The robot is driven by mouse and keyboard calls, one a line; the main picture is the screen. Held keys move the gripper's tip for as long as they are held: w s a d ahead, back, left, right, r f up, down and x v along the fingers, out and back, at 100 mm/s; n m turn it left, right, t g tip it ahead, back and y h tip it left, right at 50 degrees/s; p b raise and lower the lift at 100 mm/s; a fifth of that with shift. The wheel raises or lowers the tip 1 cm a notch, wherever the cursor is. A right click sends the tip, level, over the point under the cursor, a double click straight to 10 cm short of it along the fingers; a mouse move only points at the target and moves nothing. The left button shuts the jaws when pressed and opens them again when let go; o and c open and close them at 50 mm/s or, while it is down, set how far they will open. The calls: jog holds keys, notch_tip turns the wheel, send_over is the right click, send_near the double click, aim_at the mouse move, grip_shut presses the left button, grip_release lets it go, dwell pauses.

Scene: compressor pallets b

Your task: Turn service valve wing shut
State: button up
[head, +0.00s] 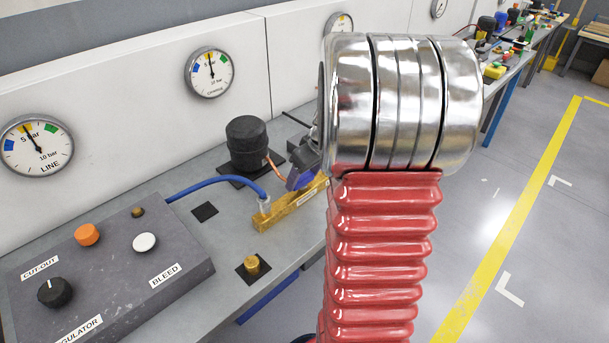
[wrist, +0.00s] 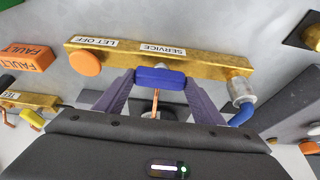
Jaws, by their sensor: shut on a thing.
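The service valve wing (wrist: 160,75) is a small blue bar on the brass block (wrist: 215,64), just below the white SERVICE label, in the wrist view. Its long side lies roughly along the block. My gripper (wrist: 161,80) has a purple finger at each end of the wing and is shut on it. The wing cannot be made out clearly there.
An orange knob (wrist: 86,63) sits by the LET OFF label. A blue hose (head: 215,186) joins the block's near end. A black compressor (head: 248,140) stands behind the block. A dark control panel (head: 110,262) lies at left, and a brass cap (head: 251,264) stands nearer.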

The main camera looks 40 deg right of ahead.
jog(key=shift+d, duration=0.15)
jog(key=shift+c, duration=1)
jog(key=shift+m, duration=0.5)
jog(key=shift+a+m+h, duration=0.25)
jog(key=shift+m+h, duration=0.45)
jog(key=shift+m, duration=0.8)
jog(key=shift+w+a+m+g+h, duration=0.1)
jog(key=shift+m+g+h, duration=0.25)
jog(key=shift+m, duration=0.9)
jog(key=shift+w+a+m+g+h, duration=0.15)
jog(key=shift+m+h, duration=0.4)
jog(key=shift+m, duration=0.7)
jog(key=shift+m+g+h, duration=0.25)
jog(key=shift+m+g, duration=0.2)
jog(key=shift+m, duration=0.8)
jog(key=shift+m+g+h, duration=0.25)
jog(key=shift+m+g, duration=0.2)
jog(key=shift+m, duration=0.8)
jog(key=shift+w+m+g, duration=0.15)
jog(key=shift+m+g, duration=0.55)
jog(key=shift+m, duration=1.2)
